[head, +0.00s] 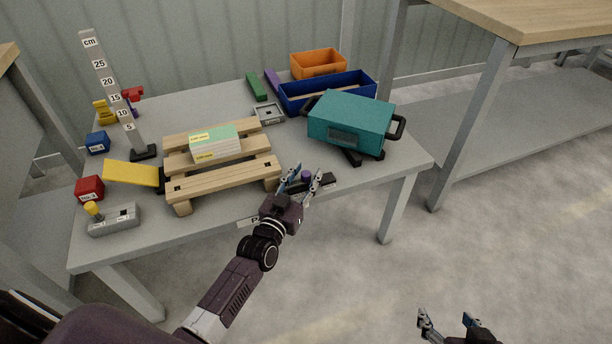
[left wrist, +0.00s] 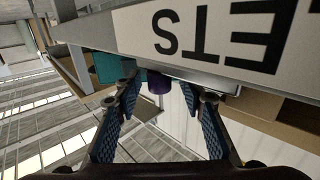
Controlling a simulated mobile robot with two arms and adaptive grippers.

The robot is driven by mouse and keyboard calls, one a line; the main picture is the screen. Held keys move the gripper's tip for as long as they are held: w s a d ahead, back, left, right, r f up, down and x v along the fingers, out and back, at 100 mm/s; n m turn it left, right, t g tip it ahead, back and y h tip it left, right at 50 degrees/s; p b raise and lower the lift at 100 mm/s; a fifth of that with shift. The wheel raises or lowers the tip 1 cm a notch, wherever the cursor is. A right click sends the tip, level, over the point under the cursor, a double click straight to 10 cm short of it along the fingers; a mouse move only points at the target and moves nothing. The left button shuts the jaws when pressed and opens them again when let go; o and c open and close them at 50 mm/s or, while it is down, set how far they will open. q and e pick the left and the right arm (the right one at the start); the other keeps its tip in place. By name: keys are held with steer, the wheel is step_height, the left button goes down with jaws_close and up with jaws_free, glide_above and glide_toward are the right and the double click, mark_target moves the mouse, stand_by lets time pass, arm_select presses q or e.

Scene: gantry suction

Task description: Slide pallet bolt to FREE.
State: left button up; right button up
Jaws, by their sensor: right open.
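The pallet bolt (head: 325,181) is a small dark piece at the table's front edge, right of the wooden pallet. It has a purple knob (head: 307,176), which also shows in the left wrist view (left wrist: 158,84). My left gripper (head: 304,178) is open at the knob. In the left wrist view its fingertips (left wrist: 168,92) stand to either side of the knob with gaps; I cannot tell how deep the knob sits between them. No FREE mark is legible. My right gripper (head: 445,322) is open and empty over the floor at the lower right.
The wooden pallet (head: 225,179) carries a green-and-white box (head: 215,144). A teal case (head: 350,120) stands right of the bolt. A table-edge label (left wrist: 220,30) reads "ETS" upside down. Blue (head: 328,91) and orange bins (head: 318,64) stand behind.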

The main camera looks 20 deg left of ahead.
arm_select(q)
steer(key=shift+w, duration=0.1)
arm_select(e)
steer(key=shift+w, duration=0.1)
arm_select(q)
steer(key=shift+c, duration=0.5)
jaws_close()
steer(key=w+d, duration=0.3)
steer(key=shift+d, duration=0.3)
steer(key=shift+r, duration=0.1)
arm_select(e)
steer(key=shift+w+a+r+t, duration=0.15)
steer(key=shift+w+r+t, duration=0.05)
steer(key=shift+r+t, duration=0.1)
